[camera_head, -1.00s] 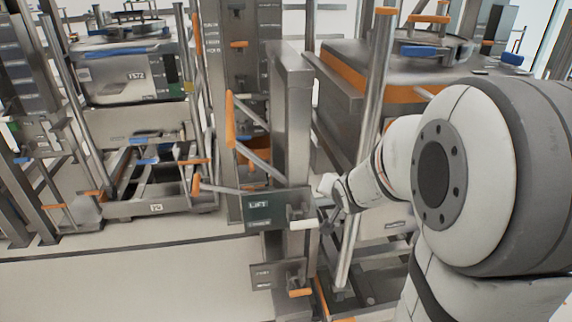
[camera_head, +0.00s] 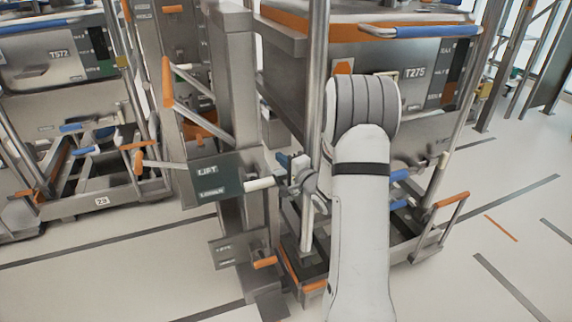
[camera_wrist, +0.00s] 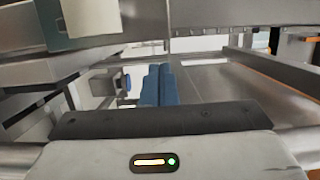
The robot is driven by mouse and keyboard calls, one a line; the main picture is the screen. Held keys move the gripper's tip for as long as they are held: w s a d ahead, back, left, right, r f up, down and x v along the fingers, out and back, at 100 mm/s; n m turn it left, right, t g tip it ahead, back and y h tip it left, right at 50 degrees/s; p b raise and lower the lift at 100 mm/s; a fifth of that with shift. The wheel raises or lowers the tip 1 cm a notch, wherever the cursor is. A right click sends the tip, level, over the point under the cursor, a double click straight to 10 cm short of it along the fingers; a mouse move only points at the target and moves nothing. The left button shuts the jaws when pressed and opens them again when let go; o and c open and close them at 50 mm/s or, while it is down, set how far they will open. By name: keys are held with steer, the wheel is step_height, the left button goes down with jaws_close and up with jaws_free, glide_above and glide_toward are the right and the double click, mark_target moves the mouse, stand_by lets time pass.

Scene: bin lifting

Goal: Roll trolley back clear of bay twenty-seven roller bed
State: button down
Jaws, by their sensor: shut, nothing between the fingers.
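The trolley's grey upright mast (camera_head: 232,95) stands left of centre, with an orange-gripped bar (camera_head: 167,82) on its left. A dark green panel marked LIFT (camera_head: 203,180) is on it, with a white-gripped lever (camera_head: 259,184) at its right. My gripper (camera_head: 290,165) is shut and empty, just right of the lever; I cannot tell whether they touch. Its blue fingers (camera_wrist: 158,85) are together in the wrist view. No bay twenty-seven number is readable.
To the left, a bin marked T572 (camera_head: 58,72) sits above a low frame with a plate reading 29 (camera_head: 102,201). A blue-and-orange-handled frame (camera_head: 440,215) stands to the right of my arm. Pale floor with dark lines (camera_head: 500,245) is open at the right.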

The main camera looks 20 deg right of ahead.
steer(key=x, duration=0.6)
steer(key=shift+b, duration=0.3)
steer(key=shift+a, duration=0.1)
